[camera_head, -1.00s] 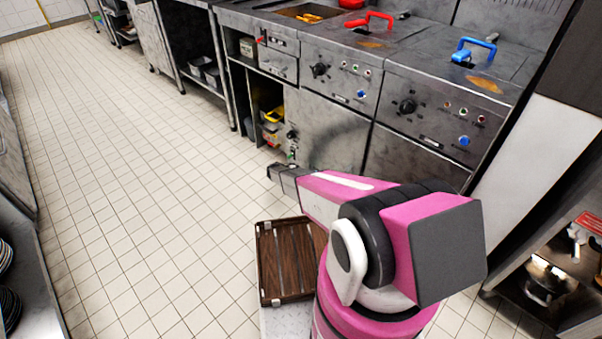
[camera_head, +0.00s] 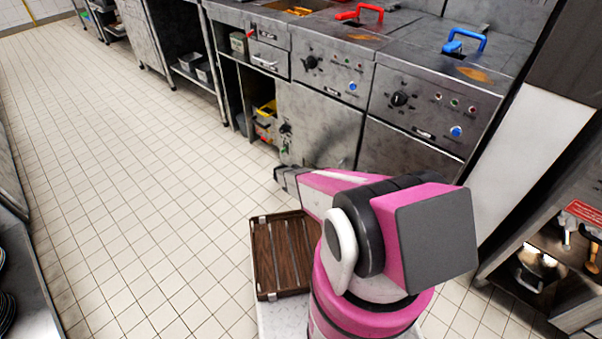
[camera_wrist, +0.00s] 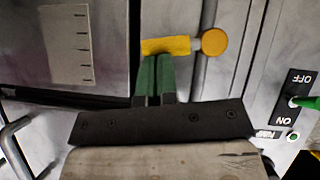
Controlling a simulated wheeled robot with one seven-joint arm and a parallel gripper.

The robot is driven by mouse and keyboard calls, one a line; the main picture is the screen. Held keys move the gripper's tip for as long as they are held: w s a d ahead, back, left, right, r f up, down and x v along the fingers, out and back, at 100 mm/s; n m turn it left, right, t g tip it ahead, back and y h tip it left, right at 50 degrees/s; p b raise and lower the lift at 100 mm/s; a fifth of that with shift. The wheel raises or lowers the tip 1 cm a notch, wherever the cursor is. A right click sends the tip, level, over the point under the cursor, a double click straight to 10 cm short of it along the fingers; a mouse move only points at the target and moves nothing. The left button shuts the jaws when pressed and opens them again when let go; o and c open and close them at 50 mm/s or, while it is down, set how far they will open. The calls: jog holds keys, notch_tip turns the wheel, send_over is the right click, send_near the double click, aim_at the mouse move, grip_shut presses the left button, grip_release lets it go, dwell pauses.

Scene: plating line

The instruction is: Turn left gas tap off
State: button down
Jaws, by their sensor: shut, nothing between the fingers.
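A yellow lever (camera_wrist: 166,46) with a round yellow end (camera_wrist: 214,41) shows at the top middle of the wrist view. It looks like a gas tap handle; I cannot tell from this view whether it is the left one. My gripper (camera_wrist: 154,62) is shut, its green-tipped fingers together and empty. The fingertips end right at the lever's lower edge; I cannot tell if they touch. In the head view my gripper (camera_head: 282,178) is low in front of the left fryer cabinet (camera_head: 310,130), and the lever cannot be made out.
An OFF/ON switch plate (camera_wrist: 290,105) with a green lever is at the right of the wrist view. A right fryer (camera_head: 425,100) stands beside the left one. A brown slatted tray (camera_head: 257,250) is by my base. Tiled floor (camera_head: 130,190) is open at left.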

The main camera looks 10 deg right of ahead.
jog(key=shift+s+d+f, duration=0.2)
jog(key=shift+f, duration=0.2)
dwell(0.4)
jog(key=s+a+r, duration=0.5)
jog(key=a+r, duration=0.2)
jog(key=r, duration=0.2)
jog(key=shift+s+a+r, duration=0.15)
jog(key=shift+a+r, duration=0.05)
jog(key=shift+r, duration=0.1)
dwell(0.3)
